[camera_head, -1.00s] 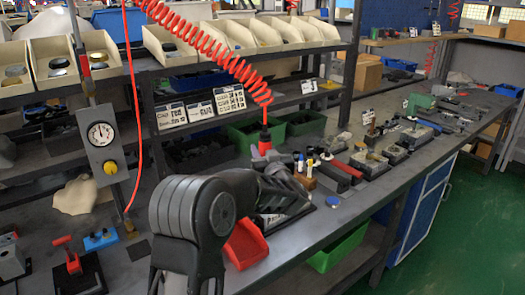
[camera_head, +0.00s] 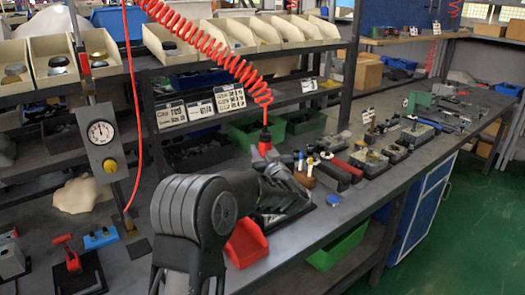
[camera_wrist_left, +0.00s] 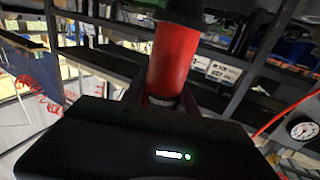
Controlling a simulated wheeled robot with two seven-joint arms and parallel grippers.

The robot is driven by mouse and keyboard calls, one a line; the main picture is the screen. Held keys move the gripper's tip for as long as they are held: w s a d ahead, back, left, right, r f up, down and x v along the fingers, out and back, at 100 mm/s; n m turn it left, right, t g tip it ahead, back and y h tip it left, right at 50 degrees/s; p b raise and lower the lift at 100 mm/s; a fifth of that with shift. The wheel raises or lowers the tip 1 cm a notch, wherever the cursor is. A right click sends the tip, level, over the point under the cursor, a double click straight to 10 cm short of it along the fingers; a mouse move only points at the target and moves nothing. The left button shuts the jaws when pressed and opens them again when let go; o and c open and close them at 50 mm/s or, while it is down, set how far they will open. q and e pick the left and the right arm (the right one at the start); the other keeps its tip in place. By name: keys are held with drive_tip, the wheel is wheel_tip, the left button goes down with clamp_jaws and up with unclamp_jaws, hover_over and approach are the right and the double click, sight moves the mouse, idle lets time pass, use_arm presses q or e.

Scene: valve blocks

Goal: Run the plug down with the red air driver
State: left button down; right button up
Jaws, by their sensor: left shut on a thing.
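The red air driver (camera_head: 264,147) hangs on the red coiled hose (camera_head: 222,50) above the middle of the bench. My left gripper (camera_head: 268,163) is shut around it. In the left wrist view the driver's red body (camera_wrist_left: 173,60) stands between the fingers, with a black part at the top of the picture. A dark mat (camera_head: 268,221) shows partly below the gripper. My arm and gripper cover much of that spot, and I cannot make out the plug. My right gripper is not in view.
A red tray (camera_head: 246,243) sits at the bench's front edge, right of my arm. A bottle rack (camera_head: 304,178), a blue disc (camera_head: 333,200) and several fixtures stand to the right. A gauge panel (camera_head: 102,143) stands at left. Shelves with bins rise behind.

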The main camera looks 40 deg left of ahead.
use_arm(q)
drive_tip(key=shift+f+b, duration=0.55)
drive_tip(key=shift+f, duration=0.2)
drive_tip(key=shift+r, duration=0.1)
idle(0.7)
drive_tip(key=shift+d+f, duration=0.1)
drive_tip(key=shift+f, duration=0.55)
idle(2.5)
drive_tip(key=shift+r, duration=0.15)
drive_tip(key=shift+r+p, duration=0.4)
drive_tip(key=shift+p, duration=0.05)
drive_tip(key=shift+r, duration=0.2)
